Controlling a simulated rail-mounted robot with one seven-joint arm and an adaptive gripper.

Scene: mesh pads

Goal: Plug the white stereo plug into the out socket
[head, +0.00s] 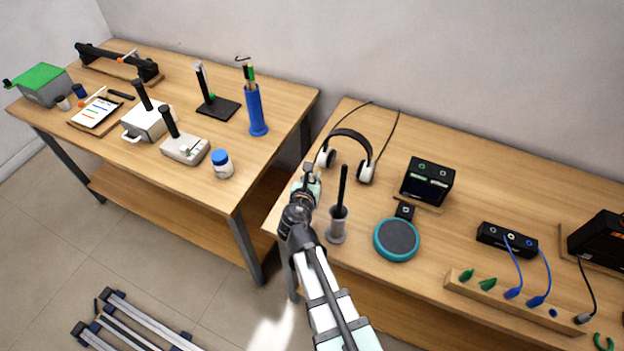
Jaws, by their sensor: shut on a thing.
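My gripper (309,174) is over the left end of the right bench, just left of the white and black headphones (365,171). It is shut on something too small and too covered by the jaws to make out. I cannot pick out the white stereo plug. Dark cables run behind the headphones. A black box (427,181) with two ringed sockets on top stands right of the headphones. A long low black box (507,239) farther right also has ringed sockets, with blue cables at it. I cannot read which socket is marked out.
A grey holder (337,226) with an upright black handle stands close to my wrist. A round teal-rimmed pad (396,240) lies to its right. A wooden rack (513,306) with green and blue plugs runs along the front edge. A gap separates the left bench (283,110).

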